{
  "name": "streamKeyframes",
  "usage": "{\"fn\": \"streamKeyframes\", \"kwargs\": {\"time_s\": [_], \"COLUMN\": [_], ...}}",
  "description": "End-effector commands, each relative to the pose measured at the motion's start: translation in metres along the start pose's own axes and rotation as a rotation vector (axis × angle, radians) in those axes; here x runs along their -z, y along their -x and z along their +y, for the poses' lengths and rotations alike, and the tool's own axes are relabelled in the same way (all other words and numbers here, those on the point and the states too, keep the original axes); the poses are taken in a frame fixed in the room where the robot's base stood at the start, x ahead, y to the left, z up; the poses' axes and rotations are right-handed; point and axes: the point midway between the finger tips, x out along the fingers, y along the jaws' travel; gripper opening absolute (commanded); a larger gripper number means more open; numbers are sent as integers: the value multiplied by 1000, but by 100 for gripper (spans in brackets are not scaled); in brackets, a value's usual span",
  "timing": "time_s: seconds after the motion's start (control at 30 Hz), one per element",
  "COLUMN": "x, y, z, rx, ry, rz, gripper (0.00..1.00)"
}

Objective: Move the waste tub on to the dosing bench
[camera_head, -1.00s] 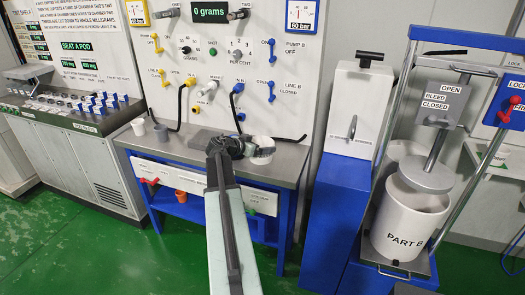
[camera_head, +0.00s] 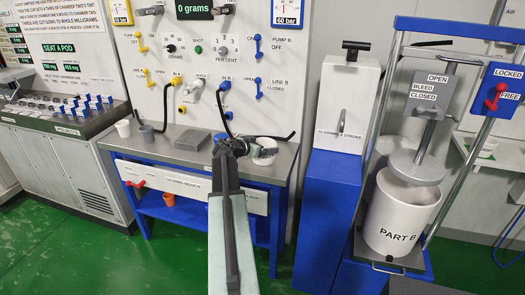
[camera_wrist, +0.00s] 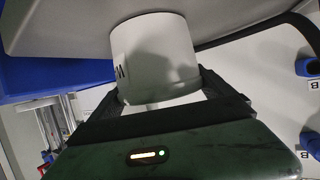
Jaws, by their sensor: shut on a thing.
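The waste tub (camera_head: 265,155) is a small white round tub over the right part of the dosing bench. It also shows in the wrist view (camera_wrist: 158,50), where part of a dark letter is visible on its side. My gripper (camera_head: 252,148) is shut on the tub, with a dark finger on each side of it in the wrist view (camera_wrist: 158,98). The dosing bench (camera_head: 170,158) has a grey top and blue frame. In the wrist view the tub's base is at the bench top (camera_wrist: 60,22); I cannot tell whether it touches.
A white cup (camera_head: 123,128), a grey cup (camera_head: 146,135) and a grey block (camera_head: 192,139) stand on the bench's left part. A panel with valves and hoses rises behind. A white-and-blue cabinet (camera_head: 335,190) and the Part B drum (camera_head: 400,215) stand to the right.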

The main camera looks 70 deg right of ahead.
Motion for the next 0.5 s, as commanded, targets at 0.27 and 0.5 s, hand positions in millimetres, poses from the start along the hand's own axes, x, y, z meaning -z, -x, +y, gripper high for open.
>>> {"fn": "streamKeyframes", "kwargs": {"time_s": [0.27,0.5], "x": [-2,2], "y": [-1,7], "z": [0,0], "rx": [0,2], "ry": [0,0], "rz": [0,0], "gripper": [100,100]}}
